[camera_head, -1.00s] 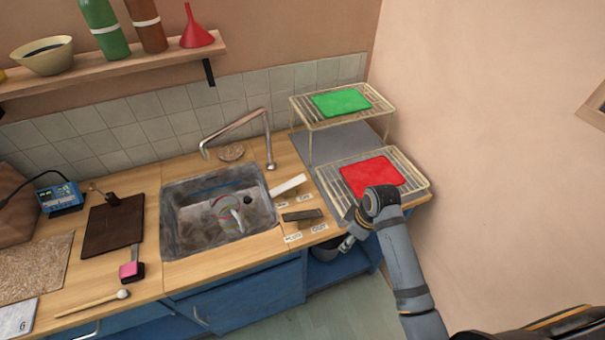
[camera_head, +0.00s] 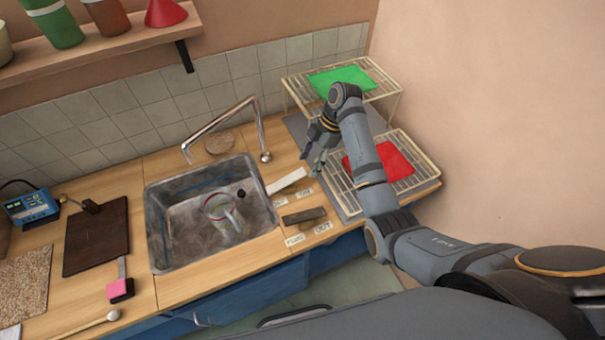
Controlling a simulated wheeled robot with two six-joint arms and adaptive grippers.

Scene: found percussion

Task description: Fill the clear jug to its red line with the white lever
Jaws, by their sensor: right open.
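The clear jug (camera_head: 229,222) stands in the sink basin (camera_head: 175,238), with a red ring visible near its top. Its water level is too small to tell. The white lever (camera_head: 287,181) lies on the counter at the sink's right edge, with small labels beside it. The bent metal tap (camera_head: 222,118) rises behind the sink. My right gripper (camera_head: 313,163) is open and empty, just above and to the right of the white lever, pointing down and apart from it. My left gripper is not in view.
A dark lever (camera_head: 304,217) with labels sits in front of the white one. Wire racks with a green board (camera_head: 341,80) and a red board (camera_head: 380,162) stand to the right, close to my right arm. A brown board (camera_head: 97,237) lies left of the sink.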

